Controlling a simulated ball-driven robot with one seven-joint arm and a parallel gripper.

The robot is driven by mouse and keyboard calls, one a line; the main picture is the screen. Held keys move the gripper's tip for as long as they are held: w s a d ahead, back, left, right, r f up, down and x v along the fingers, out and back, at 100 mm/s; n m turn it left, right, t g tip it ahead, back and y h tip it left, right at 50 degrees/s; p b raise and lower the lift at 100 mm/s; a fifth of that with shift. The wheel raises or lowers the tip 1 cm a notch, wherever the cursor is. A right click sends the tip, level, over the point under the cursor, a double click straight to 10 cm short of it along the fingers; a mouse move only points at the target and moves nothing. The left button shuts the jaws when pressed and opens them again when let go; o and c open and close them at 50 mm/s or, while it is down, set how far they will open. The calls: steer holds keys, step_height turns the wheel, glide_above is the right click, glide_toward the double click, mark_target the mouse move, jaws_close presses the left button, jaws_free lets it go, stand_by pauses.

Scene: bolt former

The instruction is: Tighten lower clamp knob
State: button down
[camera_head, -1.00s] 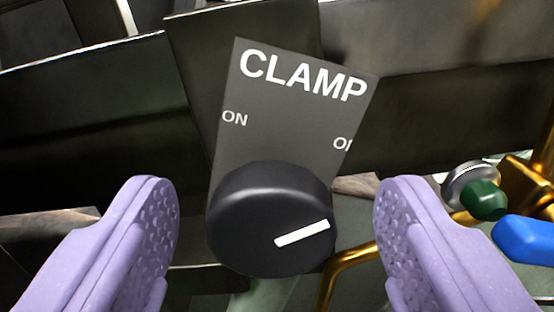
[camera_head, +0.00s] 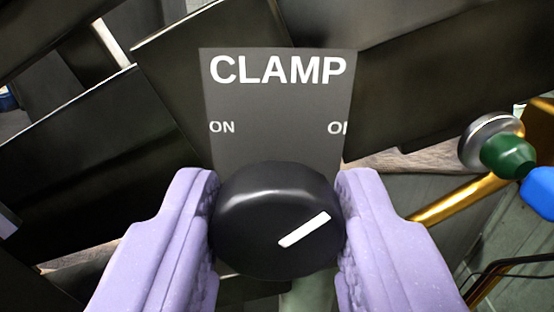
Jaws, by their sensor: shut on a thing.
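The black round clamp knob (camera_head: 275,205) sits low in the middle of the view. Its white pointer line slants up to the right. A dark grey plate (camera_head: 280,110) above it reads CLAMP, with ON at the left and a partly cut-off label at the right. My gripper (camera_head: 278,220) has its two purple fingers on the left and right sides of the knob, shut on it. The inner finger pads are mostly hidden against the knob.
Dark panels (camera_head: 80,130) fill the left and back. At the right are a golden pipe (camera_head: 465,200), a green fitting (camera_head: 508,157), a blue part (camera_head: 540,190) and a round metal piece (camera_head: 485,138). They stand apart from my right finger.

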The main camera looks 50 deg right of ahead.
steer(key=n+p, duration=0.1)
steer(key=p, duration=0.1)
steer(key=shift+r+n+p, duration=0.2)
steer(key=shift+n+p, duration=0.1)
steer(key=n+p, duration=0.3)
steer(key=p, duration=0.1)
steer(key=shift+p, duration=0.35)
steer(key=shift+f+n+p, duration=0.15)
steer(key=shift+n+p, duration=0.35)
steer(key=shift+p, duration=0.05)
steer(key=shift+n+p, duration=0.5)
steer(key=shift+p, duration=0.5)
steer(key=shift+n+p, duration=0.55)
steer(key=shift+n, duration=0.55)
steer(key=shift+f+n, duration=0.1)
steer(key=shift+n, duration=1)
steer(key=c, duration=0.5)
jaws_free()
